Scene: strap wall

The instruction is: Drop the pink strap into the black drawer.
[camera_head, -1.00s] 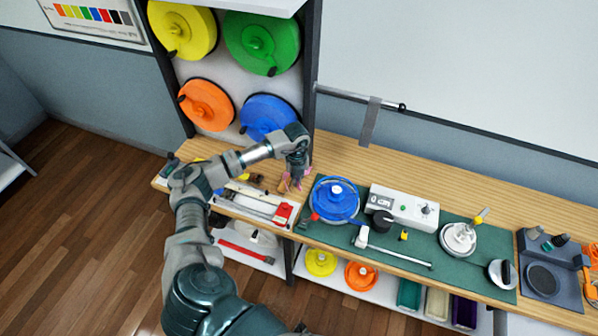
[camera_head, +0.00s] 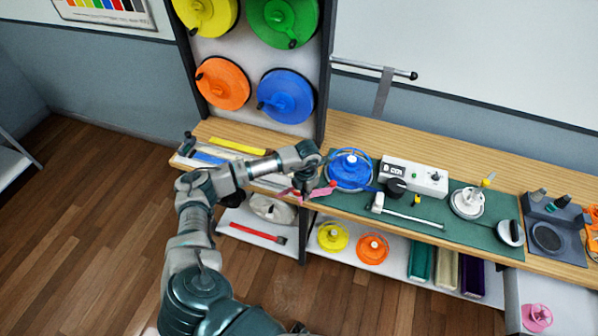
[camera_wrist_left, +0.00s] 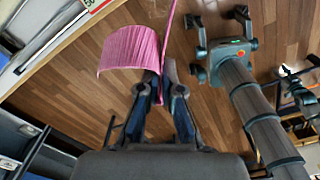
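The pink strap (camera_head: 322,191) hangs in my left gripper (camera_head: 306,192) by the bench's front edge. In the left wrist view the fingers (camera_wrist_left: 165,85) are shut on the strap (camera_wrist_left: 128,50). A wide curled part lies to the left of the fingers and a thin band runs up past them, with floor behind. My right gripper (camera_wrist_left: 226,45) shows in the left wrist view, fingers spread and empty, above the floor. Dark-edged compartments (camera_wrist_left: 45,155) show at the lower left there; I cannot tell whether they are the black drawer. No black drawer is clear in the head view.
The bench (camera_head: 450,175) carries a blue reel (camera_head: 349,170), a white control box (camera_head: 415,177) and a white rod on a green mat. A shelf below holds yellow and orange reels. An open pale drawer (camera_head: 512,296) with a pink reel is at lower right. Floor in front is clear.

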